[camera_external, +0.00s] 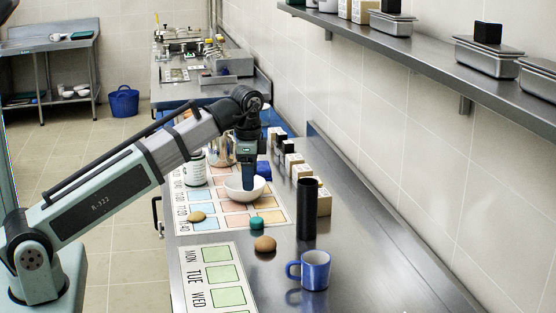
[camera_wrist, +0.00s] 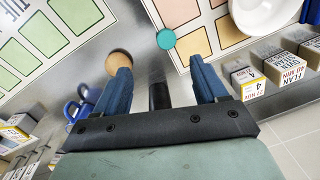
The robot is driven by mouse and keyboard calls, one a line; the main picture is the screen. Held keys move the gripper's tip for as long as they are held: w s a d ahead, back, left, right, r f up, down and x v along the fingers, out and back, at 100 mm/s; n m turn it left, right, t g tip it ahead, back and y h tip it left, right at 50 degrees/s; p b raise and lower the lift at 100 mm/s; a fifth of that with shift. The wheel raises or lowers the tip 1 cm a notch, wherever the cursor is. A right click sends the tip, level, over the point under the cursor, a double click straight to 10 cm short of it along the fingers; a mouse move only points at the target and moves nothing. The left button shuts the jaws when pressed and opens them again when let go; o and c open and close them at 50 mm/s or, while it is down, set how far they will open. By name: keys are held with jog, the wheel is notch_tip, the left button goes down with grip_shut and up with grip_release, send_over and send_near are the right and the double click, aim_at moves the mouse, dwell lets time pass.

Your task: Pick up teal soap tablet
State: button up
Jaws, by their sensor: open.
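The teal soap tablet (camera_external: 257,223) lies on the steel counter at the edge of the coloured chart. It also shows in the wrist view (camera_wrist: 166,39), just beyond and between my fingertips. My gripper (camera_external: 249,187) is above the counter, with its blue fingers pointing down in front of the white bowl (camera_external: 233,190) in the external view. In the wrist view my gripper (camera_wrist: 160,65) has its two fingers spread wide, with nothing held. The tablet is clear of both fingers and fully visible. The exact height of the fingertips I cannot tell.
A round brown object (camera_external: 265,244) lies near the tablet, by the left fingertip in the wrist view. A tall black cylinder (camera_external: 307,209) and a blue mug (camera_external: 314,270) stand to the right. Small boxes (camera_external: 297,165) line the back. The right front counter is bare.

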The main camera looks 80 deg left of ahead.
jog(key=n, duration=0.4)
jog(key=n+t, duration=0.1)
jog(key=n, duration=0.8)
send_over(257, 219)
jog(key=shift+y, duration=0.3)
jog(key=f, duration=0.8)
jog(key=shift+s+d+f, duration=0.1)
jog(key=shift+s+f, duration=0.25)
jog(key=shift+w+f, duration=0.2)
jog(key=shift+f, duration=2.4)
jog(key=c, duration=1.1)
jog(key=shift+r, duration=0.1)
jog(key=shift+c, duration=0.2)
